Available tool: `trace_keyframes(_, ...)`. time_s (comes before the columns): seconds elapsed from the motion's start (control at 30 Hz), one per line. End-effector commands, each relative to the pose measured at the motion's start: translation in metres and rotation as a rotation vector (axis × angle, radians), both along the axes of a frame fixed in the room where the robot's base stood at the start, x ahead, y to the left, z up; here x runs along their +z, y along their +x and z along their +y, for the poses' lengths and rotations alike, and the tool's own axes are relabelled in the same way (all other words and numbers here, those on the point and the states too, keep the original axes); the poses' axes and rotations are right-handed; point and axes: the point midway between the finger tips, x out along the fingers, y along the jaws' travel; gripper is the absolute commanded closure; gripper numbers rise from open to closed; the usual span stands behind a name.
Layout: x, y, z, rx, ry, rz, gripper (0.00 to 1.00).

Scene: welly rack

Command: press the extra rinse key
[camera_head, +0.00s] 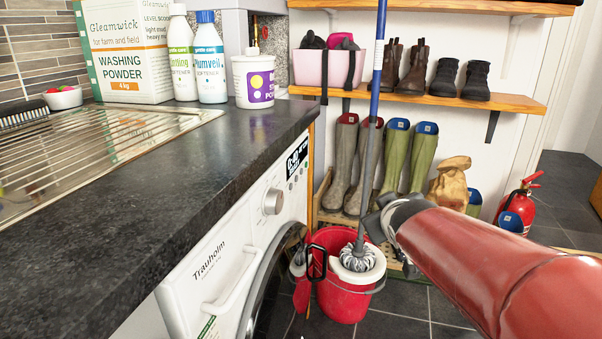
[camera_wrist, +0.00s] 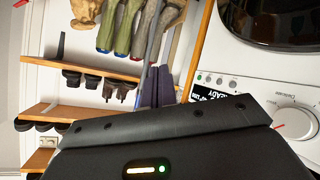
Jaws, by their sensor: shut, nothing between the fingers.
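The white washing machine (camera_head: 235,235) stands under the dark worktop. Its panel has a dial (camera_head: 273,201), a lit display (camera_head: 297,158) and small round keys (camera_head: 291,186) near the display. In the wrist view the keys (camera_wrist: 220,81) form a short row beside the display (camera_wrist: 205,94), which reads READY, and the dial (camera_wrist: 295,117) is at the right. The key labels are too small to read, so I cannot tell which is extra rinse. My gripper (camera_head: 383,219) is right of the panel, apart from it. Its dark casing (camera_wrist: 165,145) fills the lower wrist view; its fingertips are hidden.
A red mop bucket (camera_head: 342,300) with a blue-handled mop (camera_head: 372,110) stands before the boot rack, close to the machine door. Wellies (camera_head: 395,155) and shelved boots line the wall. A fire extinguisher (camera_head: 516,205) is at right. Bottles and a powder box (camera_head: 127,55) stand on the worktop (camera_head: 150,185).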

Motion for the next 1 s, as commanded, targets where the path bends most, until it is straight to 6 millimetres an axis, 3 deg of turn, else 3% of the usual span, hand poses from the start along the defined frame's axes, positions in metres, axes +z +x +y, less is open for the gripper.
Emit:
trace_keyframes(0.03,0.0,0.027,-0.002,0.04,-0.038,-0.045,1.0)
trace_keyframes(0.2,0.006,0.101,0.003,0.204,-0.153,-0.227,1.0)
trace_keyframes(0.4,-0.004,0.163,0.018,0.408,-0.24,-0.427,1.0)
trace_keyframes(0.6,-0.019,0.19,0.03,0.554,-0.269,-0.566,1.0)
trace_keyframes(1.0,-0.025,0.196,0.035,0.609,-0.273,-0.626,1.0)
